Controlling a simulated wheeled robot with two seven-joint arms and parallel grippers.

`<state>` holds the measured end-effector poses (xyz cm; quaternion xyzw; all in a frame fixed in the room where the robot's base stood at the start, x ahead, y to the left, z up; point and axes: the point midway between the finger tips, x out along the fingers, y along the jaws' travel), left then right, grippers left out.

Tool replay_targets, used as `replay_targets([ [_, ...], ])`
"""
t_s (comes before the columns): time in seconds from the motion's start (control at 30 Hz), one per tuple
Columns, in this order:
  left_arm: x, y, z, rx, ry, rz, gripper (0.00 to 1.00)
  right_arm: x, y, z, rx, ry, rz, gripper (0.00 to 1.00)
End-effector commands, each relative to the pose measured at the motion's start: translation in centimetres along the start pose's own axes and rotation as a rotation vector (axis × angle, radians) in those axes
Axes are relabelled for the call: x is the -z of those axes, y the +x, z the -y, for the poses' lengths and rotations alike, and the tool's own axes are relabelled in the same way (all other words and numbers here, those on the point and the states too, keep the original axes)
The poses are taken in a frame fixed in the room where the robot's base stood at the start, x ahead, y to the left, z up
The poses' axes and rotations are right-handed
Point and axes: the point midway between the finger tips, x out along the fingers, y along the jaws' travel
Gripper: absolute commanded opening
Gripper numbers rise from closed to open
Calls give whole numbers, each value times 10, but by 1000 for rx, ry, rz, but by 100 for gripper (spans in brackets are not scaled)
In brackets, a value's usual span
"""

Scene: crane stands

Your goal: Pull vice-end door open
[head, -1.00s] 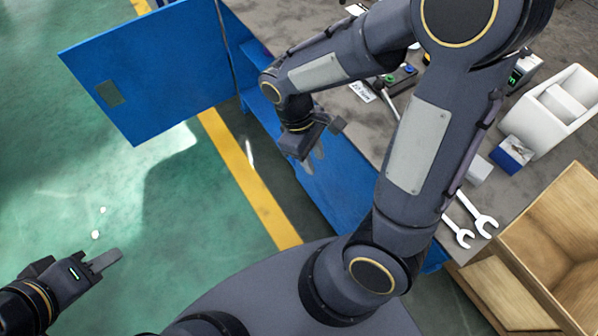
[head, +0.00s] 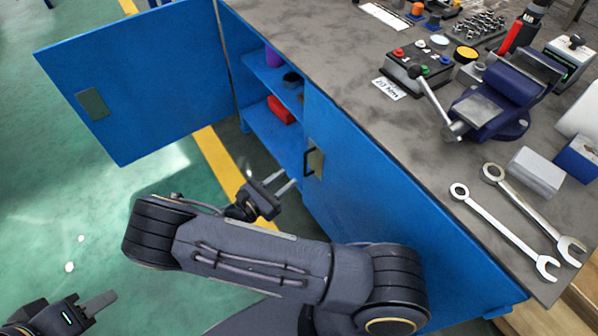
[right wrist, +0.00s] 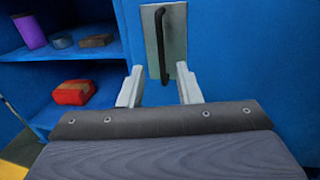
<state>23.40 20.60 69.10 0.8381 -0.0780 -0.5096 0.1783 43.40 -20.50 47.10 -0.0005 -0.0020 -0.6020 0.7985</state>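The vice-end door (head: 352,195) is the blue cabinet door below the vice (head: 490,103), and it is closed. Its dark bar handle (head: 307,162) sits on a pale plate near the door's left edge. In the right wrist view the handle (right wrist: 161,45) stands upright ahead, its lower end lined up between the fingertips. My right gripper (head: 285,182) is open and empty, just in front of the handle; I cannot tell whether it touches. Its two spread fingers show in the right wrist view (right wrist: 160,88). My left gripper (head: 100,303) is low at the left, away from the cabinet, finger gap unclear.
The other cabinet door (head: 140,80) stands wide open to the left. Shelves behind it hold a red item (head: 281,110) and a purple cylinder (head: 272,57). Two wrenches (head: 505,225) lie on the worktop (head: 350,60). The green floor (head: 60,200) before the cabinet is clear.

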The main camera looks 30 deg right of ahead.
Motion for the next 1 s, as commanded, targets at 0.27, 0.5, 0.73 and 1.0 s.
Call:
replay_targets([
  [0.27,-4,9,4,0,0,0,36,2,45,1,5,1,-2,31],
  [0.5,-5,11,5,0,0,0,36,0,61,2,4,0,-3,31],
  [0.73,-5,10,5,0,0,0,36,0,61,1,4,0,-3,29],
  [1.0,-5,10,5,0,0,0,36,0,61,1,4,1,-4,0],
])
